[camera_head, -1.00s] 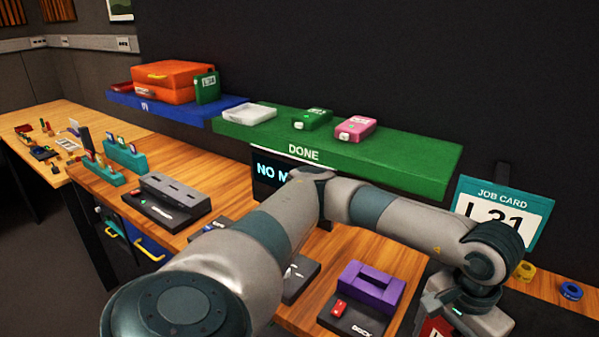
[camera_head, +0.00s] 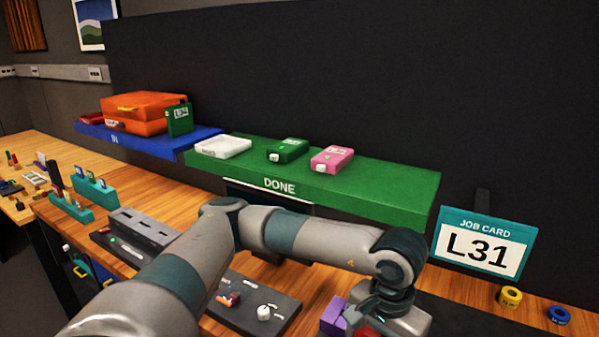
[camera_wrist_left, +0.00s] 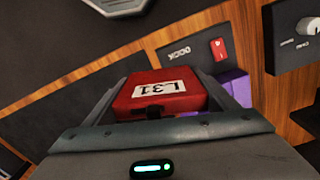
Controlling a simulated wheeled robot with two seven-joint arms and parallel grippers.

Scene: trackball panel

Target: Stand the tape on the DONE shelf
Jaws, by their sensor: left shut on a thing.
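The tape is a red cartridge (camera_wrist_left: 158,93) with a white L31 label, seen in the left wrist view. My left gripper (camera_head: 394,320) is shut on it, with a finger at each side of the tape. In the head view only a red bit of the tape (camera_head: 369,331) shows at the bottom edge; the rest is cut off. The green DONE shelf (camera_head: 395,192) is on the back wall, above and behind my gripper. The tape is apart from the shelf. My right gripper is not in view.
A job card reading L31 (camera_head: 484,250) hangs to the right.

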